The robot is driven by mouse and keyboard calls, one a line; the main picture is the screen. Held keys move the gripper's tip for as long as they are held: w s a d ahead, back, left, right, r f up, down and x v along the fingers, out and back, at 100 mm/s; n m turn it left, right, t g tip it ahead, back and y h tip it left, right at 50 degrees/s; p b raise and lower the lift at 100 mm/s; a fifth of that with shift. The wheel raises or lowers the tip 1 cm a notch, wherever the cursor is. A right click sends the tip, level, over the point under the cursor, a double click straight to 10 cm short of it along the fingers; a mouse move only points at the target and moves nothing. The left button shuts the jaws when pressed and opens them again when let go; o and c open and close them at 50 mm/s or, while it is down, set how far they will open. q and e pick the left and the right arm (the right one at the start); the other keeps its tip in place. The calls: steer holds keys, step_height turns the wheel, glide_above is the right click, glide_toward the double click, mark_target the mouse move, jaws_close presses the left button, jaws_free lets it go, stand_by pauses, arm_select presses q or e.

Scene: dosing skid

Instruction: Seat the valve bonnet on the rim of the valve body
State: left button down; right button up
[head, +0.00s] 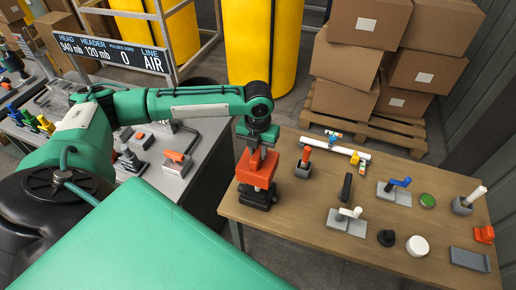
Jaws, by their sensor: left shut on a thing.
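My left gripper (258,151) points straight down over the left end of the wooden table. It is shut at the top of an orange-red piece, which I take to be the valve bonnet (257,171). Directly below is a dark, stepped base (258,199) near the table's edge, apparently the valve body. The orange piece hides its rim, so I cannot tell whether the two touch or a gap remains. My right gripper is not in view.
Close right of the gripper stands a grey block with an orange handle (304,163). The wooden table (305,222) also holds a black knob (386,238), a white cylinder (418,246) and a blue-handled piece (395,190). A grey bench (150,178) stands left.

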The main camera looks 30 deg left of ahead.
mark_target(253, 170)
arm_select(q)
steer(key=shift+r+p, duration=0.15)
steer(key=shift+p, duration=0.3)
steer(key=shift+f+b, duration=0.4)
steer(key=shift+f, duration=0.5)
step_height(253, 170, down, 2)
steer(key=shift+f+b, duration=0.25)
steer(key=shift+b, duration=0.2)
steer(key=shift+f, duration=0.9)
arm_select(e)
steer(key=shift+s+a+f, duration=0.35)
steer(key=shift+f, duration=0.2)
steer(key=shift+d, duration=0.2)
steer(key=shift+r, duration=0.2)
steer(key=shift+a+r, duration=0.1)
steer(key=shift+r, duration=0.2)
